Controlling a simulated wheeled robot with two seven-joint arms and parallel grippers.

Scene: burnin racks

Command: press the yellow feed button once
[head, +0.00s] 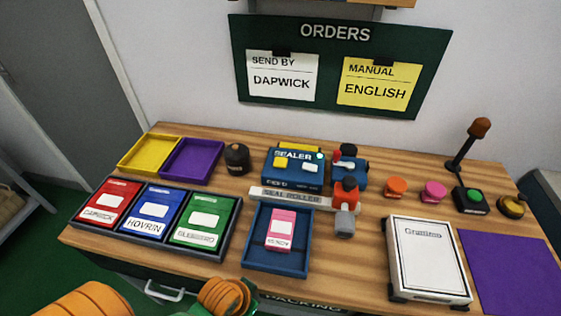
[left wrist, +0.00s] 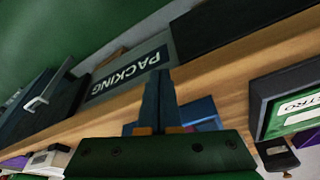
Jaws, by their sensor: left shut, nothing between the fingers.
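The blue sealer (head: 293,178) stands at the back middle of the table in the head view. A small yellow button (head: 281,163) is on its top at the left, beside a white button (head: 310,167) and a lit green lamp (head: 320,156). The front lettering is too small to read surely. My left gripper (left wrist: 160,73) shows in the left wrist view with its fingers together and empty, over the table's front edge. In the head view only part of my left arm shows at the bottom; the fingers are out of frame. My right gripper is not in view.
A seal roller bar (head: 289,199) lies before the sealer. A blue tray (head: 262,268) with a pink packet (head: 281,230) is nearer.

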